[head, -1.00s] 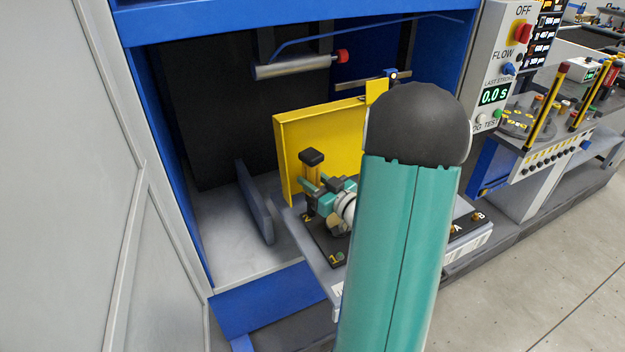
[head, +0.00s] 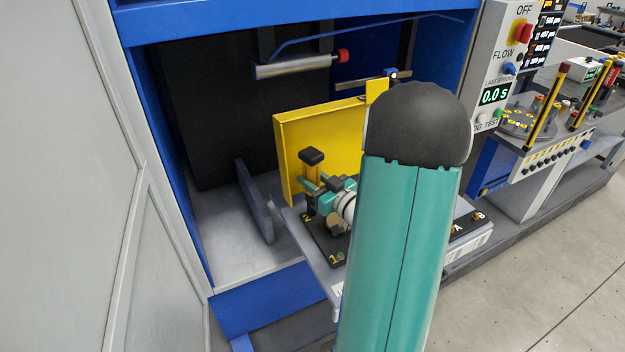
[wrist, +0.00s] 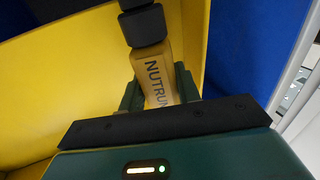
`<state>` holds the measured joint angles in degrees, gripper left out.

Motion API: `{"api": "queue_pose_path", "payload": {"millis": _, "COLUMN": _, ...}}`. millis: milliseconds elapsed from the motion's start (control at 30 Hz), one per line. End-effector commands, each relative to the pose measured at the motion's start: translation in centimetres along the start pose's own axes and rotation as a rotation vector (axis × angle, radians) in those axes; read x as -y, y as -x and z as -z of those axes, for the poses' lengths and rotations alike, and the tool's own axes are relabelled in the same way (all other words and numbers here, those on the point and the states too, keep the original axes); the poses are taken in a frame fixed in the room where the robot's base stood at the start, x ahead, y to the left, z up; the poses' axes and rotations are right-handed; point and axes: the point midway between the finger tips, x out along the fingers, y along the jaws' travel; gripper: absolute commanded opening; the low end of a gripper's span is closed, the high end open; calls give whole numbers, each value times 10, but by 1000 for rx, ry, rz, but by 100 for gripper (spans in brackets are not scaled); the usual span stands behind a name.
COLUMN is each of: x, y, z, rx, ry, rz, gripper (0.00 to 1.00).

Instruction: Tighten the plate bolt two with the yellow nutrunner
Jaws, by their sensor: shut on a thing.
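The yellow nutrunner (head: 311,176), with a black cap on top, stands upright over the dark plate (head: 321,249) near the mark 2. My gripper (head: 312,186) is shut around its body. In the wrist view the nutrunner (wrist: 158,78) shows the letters NUTRUN between the two green fingers of my gripper (wrist: 160,92). Bolt one (head: 340,256) shows beside the mark 1 at the plate's front. Bolt two is hidden under the nutrunner, and I cannot tell whether the tool's lower end touches it.
A yellow panel (head: 320,140) stands close behind the nutrunner. A grey upright plate (head: 254,202) is to the left. A cylinder with a red end (head: 294,67) hangs above.

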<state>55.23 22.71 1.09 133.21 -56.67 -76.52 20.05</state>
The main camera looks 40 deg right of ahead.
Motion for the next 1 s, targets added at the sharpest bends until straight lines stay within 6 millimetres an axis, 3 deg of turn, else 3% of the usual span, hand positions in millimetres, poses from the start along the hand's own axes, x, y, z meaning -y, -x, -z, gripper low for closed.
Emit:
{"api": "queue_pose_path", "payload": {"millis": 700, "x": 0, "y": -1, "z": 52, "rx": -8, "ry": 7, "rz": 1, "gripper": 5}}
{"api": "queue_pose_path", "payload": {"millis": 1000, "x": 0, "y": -1, "z": 58, "rx": -7, "ry": 4, "rz": 1, "gripper": 5}}
